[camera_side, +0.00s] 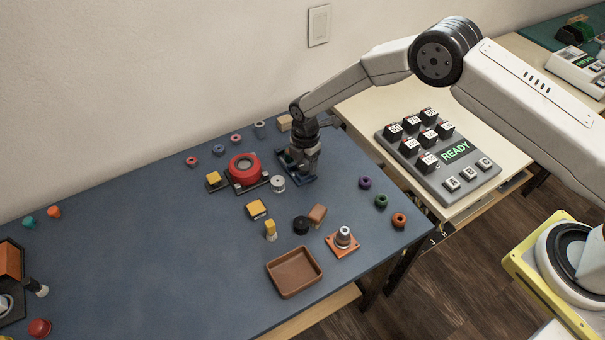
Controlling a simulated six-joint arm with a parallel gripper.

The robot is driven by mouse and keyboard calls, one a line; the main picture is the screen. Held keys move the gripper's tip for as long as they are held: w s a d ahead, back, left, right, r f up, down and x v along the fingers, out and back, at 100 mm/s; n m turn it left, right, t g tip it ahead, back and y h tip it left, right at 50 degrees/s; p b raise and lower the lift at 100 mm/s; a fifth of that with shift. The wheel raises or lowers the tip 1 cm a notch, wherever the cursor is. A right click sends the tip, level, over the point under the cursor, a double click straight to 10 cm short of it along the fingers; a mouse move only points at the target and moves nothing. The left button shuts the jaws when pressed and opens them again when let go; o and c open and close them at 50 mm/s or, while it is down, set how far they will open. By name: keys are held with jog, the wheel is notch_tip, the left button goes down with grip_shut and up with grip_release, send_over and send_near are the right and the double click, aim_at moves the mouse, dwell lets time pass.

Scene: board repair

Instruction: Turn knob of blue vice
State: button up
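The blue vice (307,180) stands near the back right of the dark blue-grey table top. Only parts of its blue base show; my gripper and wrist cover most of it. My gripper (300,168) points down right at the vice. The vice's knob is hidden or too small to make out, and I cannot tell whether the fingers touch it. The fingers are too small and dark to tell whether they are open or shut.
A red round device (243,168) and a white spool (278,183) stand close left of the vice. A brown tray (294,272) and an orange-based part (342,241) lie in front. A keypad reading READY (440,158) sits on the wooden table at right. The table's left middle is clear.

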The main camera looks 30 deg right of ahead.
jog(key=shift+c, duration=0.6)
